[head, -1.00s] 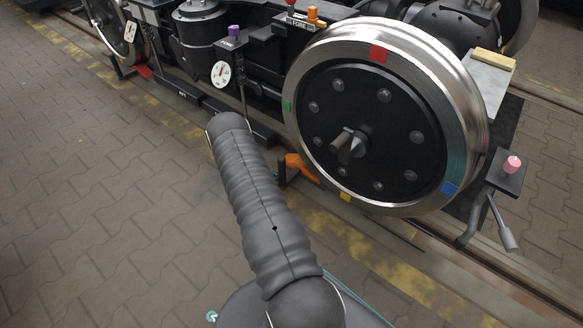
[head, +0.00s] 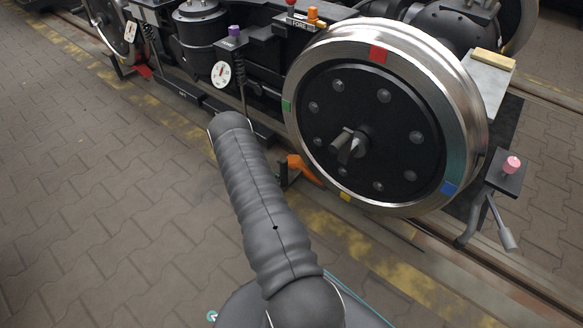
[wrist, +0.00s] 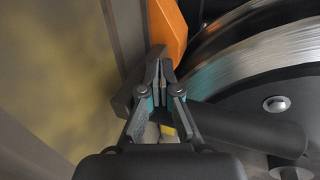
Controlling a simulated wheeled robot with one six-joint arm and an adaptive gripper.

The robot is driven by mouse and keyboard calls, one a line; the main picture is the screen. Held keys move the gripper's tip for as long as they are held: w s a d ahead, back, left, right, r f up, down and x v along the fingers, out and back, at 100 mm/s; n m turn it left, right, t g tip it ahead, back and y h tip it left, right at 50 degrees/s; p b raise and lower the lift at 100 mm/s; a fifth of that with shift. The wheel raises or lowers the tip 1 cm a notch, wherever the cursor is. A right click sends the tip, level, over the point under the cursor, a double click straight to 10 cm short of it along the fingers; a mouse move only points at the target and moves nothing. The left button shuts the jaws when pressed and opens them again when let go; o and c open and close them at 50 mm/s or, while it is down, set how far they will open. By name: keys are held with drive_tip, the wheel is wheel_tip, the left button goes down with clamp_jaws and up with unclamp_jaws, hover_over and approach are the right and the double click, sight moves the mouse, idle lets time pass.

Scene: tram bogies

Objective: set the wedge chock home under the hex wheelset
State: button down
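The hex wheelset's near wheel (head: 385,120) stands on the rail, with a bright steel rim, a dark bolted disc and coloured rim marks. The orange wedge chock (head: 302,168) lies low at the wheel's left side, its tip towards the underside of the rim; whether it touches is unclear. In the wrist view the orange chock (wrist: 168,32) is just beyond my fingertips, beside the steel wheel rim (wrist: 250,65). My gripper (wrist: 159,70) has its fingers closed around a thin dark piece at the chock's near end, seemingly its handle. My arm hides the gripper in the head view.
A small stand with a pink knob (head: 511,165) and a lever stands right of the wheel. A round dial (head: 221,74) and a purple-topped post (head: 235,36) are at left. A red chock (head: 143,72) sits by the far wheel. The paved floor at left is clear.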

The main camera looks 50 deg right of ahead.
drive_tip(key=shift+s+d+p, duration=0.1)
drive_tip(key=shift+s+p, duration=0.2)
drive_tip(key=shift+s, duration=1.1)
idle(0.8)
drive_tip(key=shift+w+f+b, duration=0.1)
drive_tip(key=shift+w+b, duration=0.45)
drive_tip(key=shift+w, duration=0.2)
drive_tip(key=shift+w+b, duration=0.5)
drive_tip(key=shift+w, duration=0.45)
drive_tip(key=shift+d+r+p+v, duration=0.1)
drive_tip(key=shift+r+p+v, duration=0.3)
drive_tip(key=shift+v, duration=1)
drive_tip(key=shift+d+r+p+v, duration=0.1)
drive_tip(key=shift+p+v, duration=0.65)
drive_tip(key=shift+v, duration=0.65)
drive_tip(key=shift+d+r+p+v, duration=0.1)
drive_tip(key=shift+r+p+v, duration=0.3)
drive_tip(key=shift+v, duration=0.95)
drive_tip(key=shift+f, duration=0.2)
